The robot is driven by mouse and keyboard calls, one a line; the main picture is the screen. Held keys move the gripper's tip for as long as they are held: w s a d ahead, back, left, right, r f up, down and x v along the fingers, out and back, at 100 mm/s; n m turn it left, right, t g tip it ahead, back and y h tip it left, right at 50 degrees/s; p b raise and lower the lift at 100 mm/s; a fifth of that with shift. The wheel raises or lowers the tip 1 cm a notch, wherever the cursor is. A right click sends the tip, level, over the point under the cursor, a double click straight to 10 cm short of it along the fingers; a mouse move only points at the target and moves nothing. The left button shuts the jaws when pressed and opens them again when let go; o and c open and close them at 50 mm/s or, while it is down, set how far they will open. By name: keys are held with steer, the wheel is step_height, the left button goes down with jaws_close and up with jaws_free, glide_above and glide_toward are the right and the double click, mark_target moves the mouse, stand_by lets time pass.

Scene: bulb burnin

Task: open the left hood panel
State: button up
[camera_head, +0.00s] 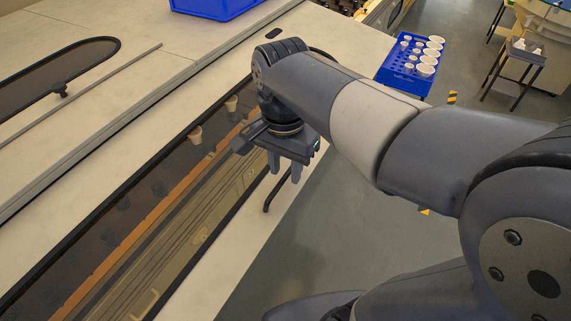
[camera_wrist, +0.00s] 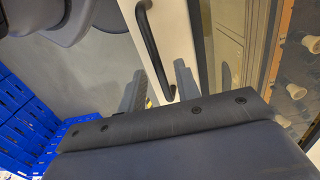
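A long tinted see-through hood panel (camera_head: 165,225) with a black frame lies closed-looking across the lower left of the head view. Its pale front strip (camera_head: 238,228) carries a black bar handle (camera_head: 268,196); the handle also shows in the wrist view (camera_wrist: 150,45). My gripper (camera_head: 285,170) points down at this handle, near its far end. Its two fingers (camera_wrist: 160,88) are apart, with nothing held. In the wrist view the handle's end lies between the fingers; I cannot tell whether it is at fingertip depth.
Pale bulb-like pieces (camera_head: 195,134) show under the tinted panel. A blue crate (camera_head: 408,68) with white round items stands beyond my arm. Another dark-framed tinted panel (camera_head: 60,75) lies at upper left, and a blue bin (camera_head: 215,8) sits behind. The grey floor (camera_head: 330,230) at right is open.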

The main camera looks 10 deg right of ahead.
steer(key=shift+c, duration=0.4)
jaws_close()
